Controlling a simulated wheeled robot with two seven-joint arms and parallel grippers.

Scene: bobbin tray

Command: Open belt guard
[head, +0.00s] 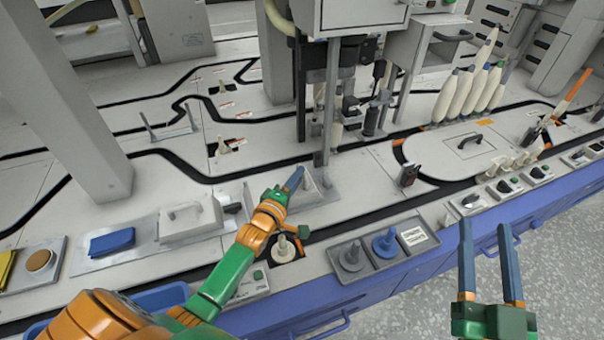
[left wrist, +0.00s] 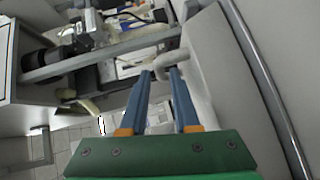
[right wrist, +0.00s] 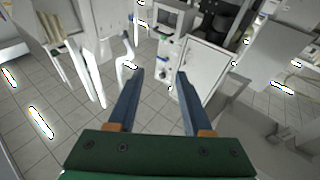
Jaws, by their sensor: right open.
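A light grey cover that looks like the belt guard (head: 318,192) stands at the foot of the machine column in the head view. In the left wrist view its panel (left wrist: 225,65) fills the upper right, with a rounded grey handle (left wrist: 172,60) on it. My left gripper (head: 296,178) is at the cover's left side. Its fingertips (left wrist: 163,73) are close together, with the end of the handle between them; contact is partly hidden. My right gripper (head: 486,225) is open and empty over the front right edge of the bench. It also shows empty in the right wrist view (right wrist: 160,75).
A tray with spools (head: 367,262) sits at the front edge. Several bobbins (head: 465,92) stand back right. The machine column rises beside my left gripper.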

